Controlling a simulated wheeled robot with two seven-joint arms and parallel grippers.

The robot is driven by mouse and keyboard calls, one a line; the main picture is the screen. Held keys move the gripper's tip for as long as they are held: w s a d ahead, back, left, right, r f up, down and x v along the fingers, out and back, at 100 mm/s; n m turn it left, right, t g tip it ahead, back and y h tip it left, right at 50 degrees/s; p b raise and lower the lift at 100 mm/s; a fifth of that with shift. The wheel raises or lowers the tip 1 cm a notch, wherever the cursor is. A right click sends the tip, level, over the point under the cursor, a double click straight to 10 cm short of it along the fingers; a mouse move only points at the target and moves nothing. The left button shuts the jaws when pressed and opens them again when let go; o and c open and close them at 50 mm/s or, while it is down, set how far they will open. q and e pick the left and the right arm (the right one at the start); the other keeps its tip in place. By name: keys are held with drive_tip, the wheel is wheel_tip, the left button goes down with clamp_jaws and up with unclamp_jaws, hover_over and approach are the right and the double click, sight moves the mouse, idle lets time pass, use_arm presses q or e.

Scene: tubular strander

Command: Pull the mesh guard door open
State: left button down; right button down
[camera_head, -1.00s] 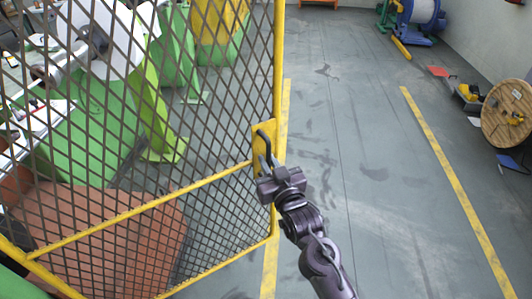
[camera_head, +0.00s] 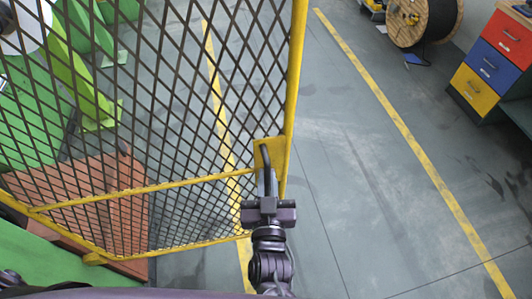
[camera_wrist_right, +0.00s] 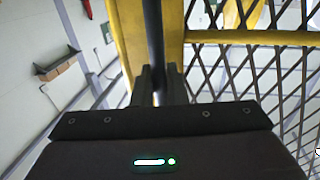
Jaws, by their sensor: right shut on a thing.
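The mesh guard door (camera_head: 297,70) has a yellow frame with dark diamond mesh and fills the left half of the head view. A dark bar handle (camera_head: 265,157) sits on a yellow plate at the door's right edge. My right gripper (camera_head: 268,192) is shut on the handle at its lower part. In the right wrist view the handle (camera_wrist_right: 154,35) runs down between the two fingers (camera_wrist_right: 158,85), beside the yellow frame. The fingers hide the part of the handle they hold. My left gripper is not in view.
Green machine parts (camera_head: 70,75) and a reddish-brown floor plate (camera_head: 70,180) lie behind the mesh. Grey floor with a yellow line (camera_head: 400,125) is clear to the right. A cable reel (camera_head: 425,18) and a coloured drawer cabinet (camera_head: 492,62) stand at the upper right.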

drive_tip(key=shift+s+d+r+m+h, duration=0.1)
drive_tip(key=shift+s+d+m+h, duration=0.1)
drive_tip(key=shift+s, duration=0.45)
drive_tip(key=shift+s+d+m+h, duration=0.1)
drive_tip(key=shift+s+h, duration=0.1)
drive_tip(key=shift+s, duration=0.4)
drive_tip(key=shift+s+d+r+m+h, duration=0.1)
drive_tip(key=shift+s+h, duration=0.1)
drive_tip(key=shift+s, duration=0.45)
drive_tip(key=shift+f, duration=0.1)
drive_tip(key=c, duration=1.6)
unclamp_jaws()
drive_tip(key=shift+o, duration=0.2)
drive_tip(key=shift+s+f, duration=0.1)
drive_tip(key=shift+s, duration=0.05)
drive_tip(key=s+b, duration=0.2)
drive_tip(key=s, duration=0.5)
drive_tip(key=shift+s+d, duration=0.2)
drive_tip(key=shift+s, duration=0.1)
